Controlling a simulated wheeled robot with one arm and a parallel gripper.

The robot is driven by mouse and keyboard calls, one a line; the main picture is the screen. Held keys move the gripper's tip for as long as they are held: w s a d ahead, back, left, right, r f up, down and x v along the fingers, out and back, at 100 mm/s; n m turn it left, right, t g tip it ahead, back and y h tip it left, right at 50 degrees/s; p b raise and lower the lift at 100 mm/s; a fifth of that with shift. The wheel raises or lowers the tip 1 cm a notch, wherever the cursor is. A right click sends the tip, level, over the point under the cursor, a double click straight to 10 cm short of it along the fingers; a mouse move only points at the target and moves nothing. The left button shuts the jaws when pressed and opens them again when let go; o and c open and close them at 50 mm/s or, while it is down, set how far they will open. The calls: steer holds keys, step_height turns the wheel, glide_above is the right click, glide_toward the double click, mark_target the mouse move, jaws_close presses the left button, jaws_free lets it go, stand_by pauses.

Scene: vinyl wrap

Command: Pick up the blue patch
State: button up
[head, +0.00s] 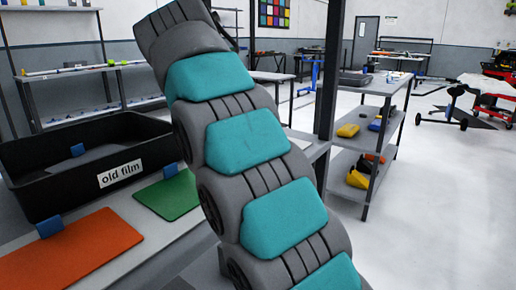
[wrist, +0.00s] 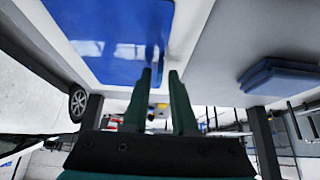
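A large flat blue patch (wrist: 110,35) with a glossy surface fills the upper left of the wrist view, on a white surface. I cannot tell whether it is the task's patch. My gripper (wrist: 160,75) shows two dark green fingers, apart and with nothing between them; the fingertips appear near the patch's lower right edge, but contact cannot be told. In the head view my grey and teal arm hides the middle, and the gripper is out of sight.
The black bin (head: 40,190) labelled "old film" stands on a bench with an orange mat (head: 70,255) and a green mat (head: 167,197). A shelf rack (head: 372,140) with yellow tools stands at right. A blue stack (wrist: 285,80) lies at right in the wrist view.

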jaws_close()
steer(key=shift+d+r, duration=0.1)
steer(key=shift+r, duration=0.05)
stand_by(0.4)
